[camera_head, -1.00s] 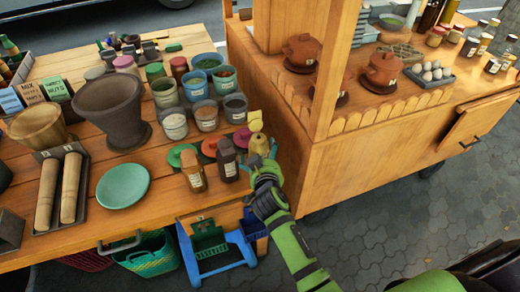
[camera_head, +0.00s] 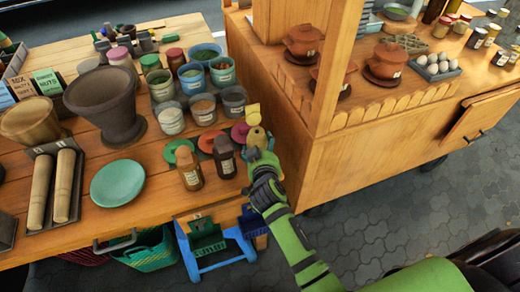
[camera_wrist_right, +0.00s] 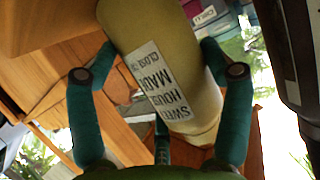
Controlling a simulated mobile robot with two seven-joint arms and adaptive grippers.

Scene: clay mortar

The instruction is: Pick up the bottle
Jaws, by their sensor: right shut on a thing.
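A pale yellow bottle (camera_head: 257,138) is at the right end of the left table, near the brown bottles. My right gripper (camera_head: 261,158) is at its near side and is shut on it. My left gripper is not in view.
A dark brown bottle (camera_head: 225,157) and an amber bottle (camera_head: 189,168) stand just left of the held bottle. Several cups of spices (camera_head: 204,109) are behind. The wooden cart (camera_head: 330,150) with its post rises close on the right.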

